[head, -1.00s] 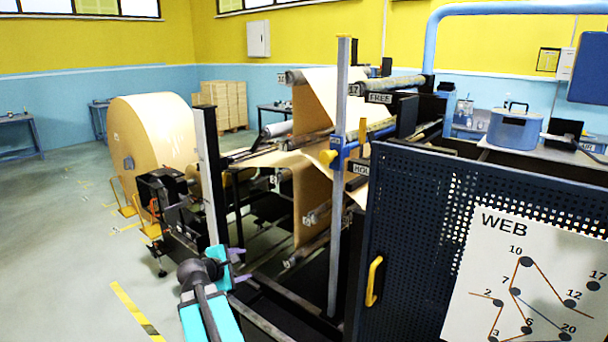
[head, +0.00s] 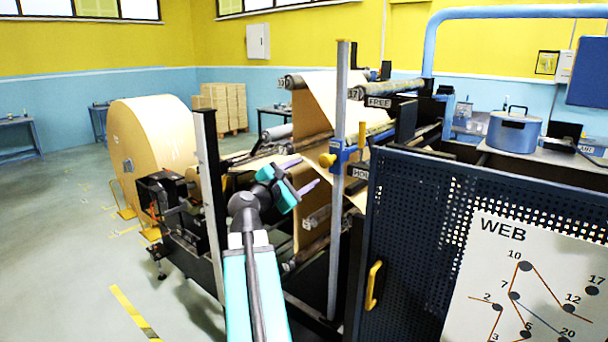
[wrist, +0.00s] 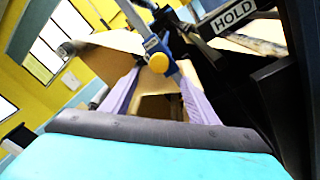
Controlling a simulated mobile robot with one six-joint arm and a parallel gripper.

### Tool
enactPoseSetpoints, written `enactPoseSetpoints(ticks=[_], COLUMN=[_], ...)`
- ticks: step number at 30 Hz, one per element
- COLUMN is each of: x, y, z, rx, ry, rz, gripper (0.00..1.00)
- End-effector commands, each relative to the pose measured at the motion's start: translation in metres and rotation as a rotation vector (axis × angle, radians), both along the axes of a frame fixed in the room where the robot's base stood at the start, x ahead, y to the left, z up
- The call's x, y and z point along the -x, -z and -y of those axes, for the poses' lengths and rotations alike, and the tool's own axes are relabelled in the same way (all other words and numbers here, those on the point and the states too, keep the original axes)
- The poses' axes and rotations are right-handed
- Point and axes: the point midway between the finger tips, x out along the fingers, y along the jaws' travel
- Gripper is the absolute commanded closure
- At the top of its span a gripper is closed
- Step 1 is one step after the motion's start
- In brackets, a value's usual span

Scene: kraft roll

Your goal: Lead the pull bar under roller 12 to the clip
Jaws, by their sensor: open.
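My gripper (head: 301,180) is open, its purple fingers spread beside the machine's near side, left of the grey upright post (head: 340,230). In the wrist view the two fingers (wrist: 160,88) point towards brown paper with nothing clearly between them. The brown kraft web (head: 318,92) hangs from an upper roller (head: 308,80) and also runs across lower rollers. A blue bracket with a yellow knob (head: 328,160) sits on the post; it also shows just beyond the fingers in the wrist view (wrist: 160,62). I cannot make out the pull bar, the clip or roller 12's label.
The big kraft roll (head: 150,145) stands at left. A dark perforated guard panel (head: 415,210) with a yellow handle (head: 374,286) and a WEB diagram (head: 535,280) fills the right. FREE (head: 379,102) and HOLD labels mark the frame. Floor at left is open.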

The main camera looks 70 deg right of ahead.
Motion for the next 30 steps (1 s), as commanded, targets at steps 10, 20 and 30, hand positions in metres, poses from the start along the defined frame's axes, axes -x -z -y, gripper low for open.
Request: enactPoseSetpoints(ticks=[10, 20, 30], x=[-0.001, 0.002, 0.007], y=[0.001, 0.001, 0.001], z=[0.002, 0.024, 0.057], rx=[-0.002, -0.002, -0.002], ry=[-0.001, -0.001, 0.0], rz=[0.002, 0.001, 0.002], gripper=[0.46, 0.46, 0.46])
